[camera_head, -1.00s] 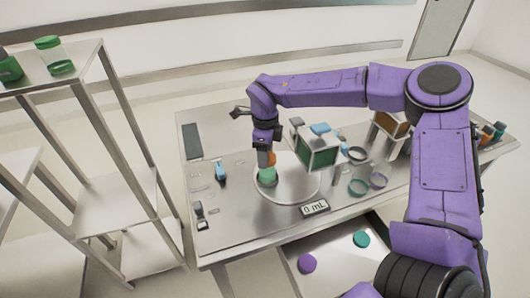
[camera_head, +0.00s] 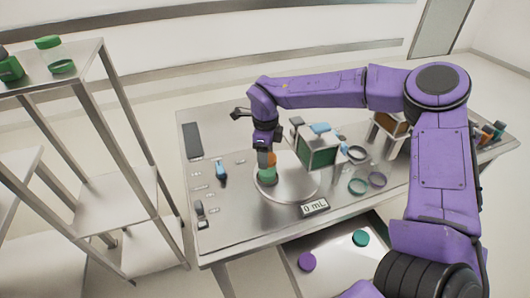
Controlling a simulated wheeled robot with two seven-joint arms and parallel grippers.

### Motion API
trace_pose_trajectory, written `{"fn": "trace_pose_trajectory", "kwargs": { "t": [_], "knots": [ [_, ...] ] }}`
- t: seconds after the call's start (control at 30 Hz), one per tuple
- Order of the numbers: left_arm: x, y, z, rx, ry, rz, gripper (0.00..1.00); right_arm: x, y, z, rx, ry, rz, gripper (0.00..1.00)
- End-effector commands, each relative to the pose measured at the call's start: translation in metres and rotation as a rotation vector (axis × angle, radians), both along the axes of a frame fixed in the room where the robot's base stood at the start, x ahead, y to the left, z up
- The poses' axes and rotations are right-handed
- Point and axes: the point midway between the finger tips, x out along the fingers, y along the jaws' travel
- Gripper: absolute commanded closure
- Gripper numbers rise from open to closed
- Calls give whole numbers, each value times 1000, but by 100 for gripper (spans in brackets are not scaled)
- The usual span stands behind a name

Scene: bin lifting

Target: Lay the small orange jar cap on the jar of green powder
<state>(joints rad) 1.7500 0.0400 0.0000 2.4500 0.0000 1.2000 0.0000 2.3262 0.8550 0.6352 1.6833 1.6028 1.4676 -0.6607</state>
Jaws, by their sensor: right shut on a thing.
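The small orange cap (camera_head: 271,159) is held low in my right gripper (camera_head: 267,150), which points down over the round plate on the table. The jar of green powder (camera_head: 267,177) stands on the left part of that plate. The cap is right at the top of the jar; I cannot tell whether it rests on the jar or is just above it. The fingertips are small and partly hidden by the wrist. My left gripper is not in the view.
The round plate (camera_head: 298,187) has a display reading 0 mL (camera_head: 314,207) in front. A green-sided box (camera_head: 319,153) and several rings stand to its right. A blue-topped item (camera_head: 221,172) lies left. A shelf (camera_head: 90,60) with green containers stands far left.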

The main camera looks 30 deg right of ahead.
Motion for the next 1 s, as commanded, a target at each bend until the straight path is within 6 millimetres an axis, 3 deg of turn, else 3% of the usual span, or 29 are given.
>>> {"fn": "trace_pose_trajectory", "kwargs": {
  "t": [1.0],
  "knots": [
    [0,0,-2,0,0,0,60,0,0,-12,1,-1,1,72]
  ]
}}
